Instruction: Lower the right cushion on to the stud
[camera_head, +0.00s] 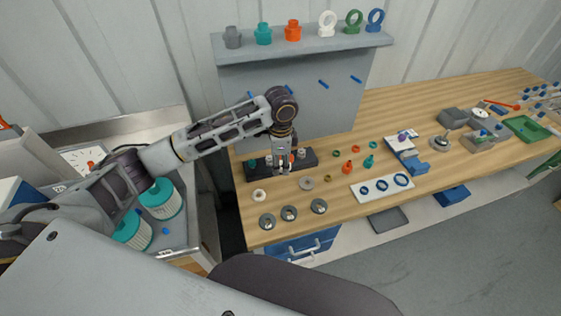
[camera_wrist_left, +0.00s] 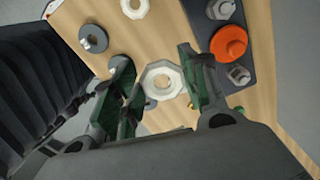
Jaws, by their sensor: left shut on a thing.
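My left gripper (camera_head: 283,170) is over the workbench, just in front of the dark rack. In the left wrist view its two green-lined fingers (camera_wrist_left: 158,72) stand on either side of a white octagonal ring (camera_wrist_left: 162,80), which I take to be the right cushion, and grip it. Three round grey discs with small upright pins lie near the bench's front edge: left (camera_head: 267,221), middle (camera_head: 289,213) and right (camera_head: 319,206). Two discs show in the left wrist view (camera_wrist_left: 93,38), apart from the held ring. Which pin is the stud I cannot tell. My right gripper is not in view.
Another white ring (camera_head: 259,195) and a grey ring (camera_head: 307,183) lie on the bench. The dark rack (camera_wrist_left: 261,55) holds an orange part (camera_wrist_left: 230,42) and grey parts. A white plate (camera_head: 376,196) with blue rings lies to the right. A raised shelf (camera_head: 300,47) stands behind.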

